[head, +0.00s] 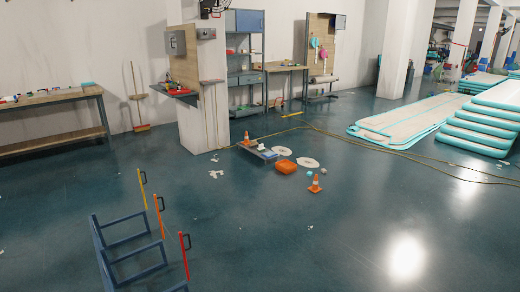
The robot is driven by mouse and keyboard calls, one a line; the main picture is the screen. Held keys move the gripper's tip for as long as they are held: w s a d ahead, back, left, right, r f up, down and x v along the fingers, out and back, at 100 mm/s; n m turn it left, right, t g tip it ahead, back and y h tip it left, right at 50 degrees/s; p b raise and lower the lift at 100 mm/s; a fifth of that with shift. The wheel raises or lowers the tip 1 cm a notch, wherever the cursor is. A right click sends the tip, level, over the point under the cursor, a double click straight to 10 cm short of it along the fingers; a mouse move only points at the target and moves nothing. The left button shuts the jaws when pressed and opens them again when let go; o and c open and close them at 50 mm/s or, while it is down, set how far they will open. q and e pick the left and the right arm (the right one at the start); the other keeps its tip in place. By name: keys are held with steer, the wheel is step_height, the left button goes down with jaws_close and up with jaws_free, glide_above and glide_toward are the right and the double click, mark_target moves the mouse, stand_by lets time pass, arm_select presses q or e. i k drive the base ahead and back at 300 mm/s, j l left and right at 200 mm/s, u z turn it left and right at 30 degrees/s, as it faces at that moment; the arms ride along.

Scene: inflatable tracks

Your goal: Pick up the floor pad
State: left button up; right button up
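No single thing is clearly marked out as the floor pad. Flat beige inflatable mats with teal edges (408,120) lie on the floor at the right. Two small pale round flat pieces lie near the centre, one (307,162) by the orange box and one (281,151) a little behind it. I cannot tell which of these is the floor pad. Neither of my grippers shows in the head view.
A blue frame (133,244) with coloured handles is at lower left. Teal mats (487,123) are stacked at right. The front floor is mostly clear.

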mark_target(261, 146)
steer(key=i+l+z, duration=0.6)
steer(key=z, duration=0.2)
steer(key=i+l+z, duration=0.1)
steer(key=i+z, duration=0.7)
steer(key=i+l, duration=0.1)
steer(key=i, duration=0.65)
steer(key=i+l, duration=0.1)
steer(key=i, duration=0.65)
steer(key=i+j+u, duration=0.25)
steer(key=u, duration=0.25)
steer(key=i+u, duration=0.95)
steer(key=i+l+u, duration=0.15)
steer(key=u, duration=0.35)
steer(key=i+j+u, duration=0.2)
steer(key=i+u, duration=0.2)
steer(key=i, duration=0.6)
steer(key=i+l+u, duration=0.15)
steer(key=i+u, duration=0.2)
steer(key=i, duration=1.8)
steer(key=i+j+z, duration=0.1)
steer(key=i, duration=1.1)
